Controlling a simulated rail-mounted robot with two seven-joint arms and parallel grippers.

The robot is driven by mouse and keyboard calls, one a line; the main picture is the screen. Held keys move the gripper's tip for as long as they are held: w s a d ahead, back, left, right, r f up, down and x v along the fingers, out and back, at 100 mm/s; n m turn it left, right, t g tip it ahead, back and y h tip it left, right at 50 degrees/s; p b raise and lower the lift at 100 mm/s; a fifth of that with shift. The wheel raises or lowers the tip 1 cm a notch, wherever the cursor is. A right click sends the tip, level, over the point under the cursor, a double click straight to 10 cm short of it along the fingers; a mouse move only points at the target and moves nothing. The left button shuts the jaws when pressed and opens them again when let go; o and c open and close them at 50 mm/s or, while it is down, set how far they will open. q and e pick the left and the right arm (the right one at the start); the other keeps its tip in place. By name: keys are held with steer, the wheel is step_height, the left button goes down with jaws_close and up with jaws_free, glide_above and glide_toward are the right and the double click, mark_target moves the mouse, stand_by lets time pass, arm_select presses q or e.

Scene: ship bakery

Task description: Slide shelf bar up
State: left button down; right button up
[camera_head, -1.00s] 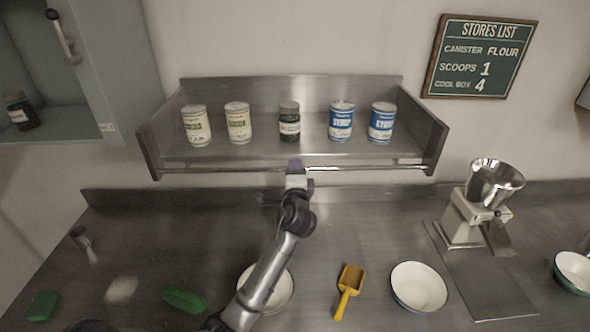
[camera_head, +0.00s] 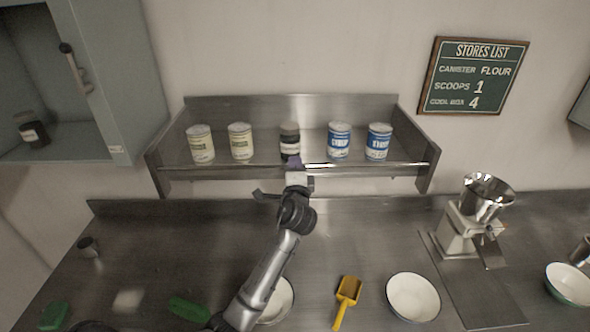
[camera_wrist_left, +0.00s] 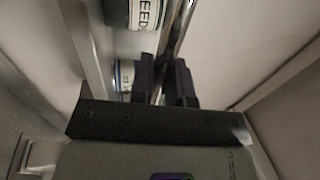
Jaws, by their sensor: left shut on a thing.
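The shelf bar (camera_head: 368,165) is a thin shiny metal rod running across the front of the steel wall shelf (camera_head: 180,174). It now lies above the shelf's front edge, in front of the lower parts of the cans. My left gripper (camera_head: 294,163) reaches up from below and is shut on the bar near its middle. In the left wrist view the bar (camera_wrist_left: 183,25) passes between the two dark fingers (camera_wrist_left: 168,82). The dark jar (camera_head: 289,139) stands right behind the gripper, its lower part hidden. My right gripper is not in view.
Two cream cans (camera_head: 240,141) and two blue cans (camera_head: 339,141) stand on the shelf. Below, the counter holds a yellow scoop (camera_head: 346,298), a white bowl (camera_head: 413,298) and a mill (camera_head: 463,231). An open cabinet (camera_head: 112,60) is at left.

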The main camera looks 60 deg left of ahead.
arm_select(q)
steer(key=shift+r, duration=0.4)
steer(key=c, duration=1.1)
jaws_free()
steer(key=shift+f, duration=0.1)
steer(key=b+v, duration=0.4)
steer(key=v, duration=0.9)
steer(key=shift+s+d, duration=0.2)
steer(key=shift+d, duration=0.1)
steer(key=shift+f, duration=0.15)
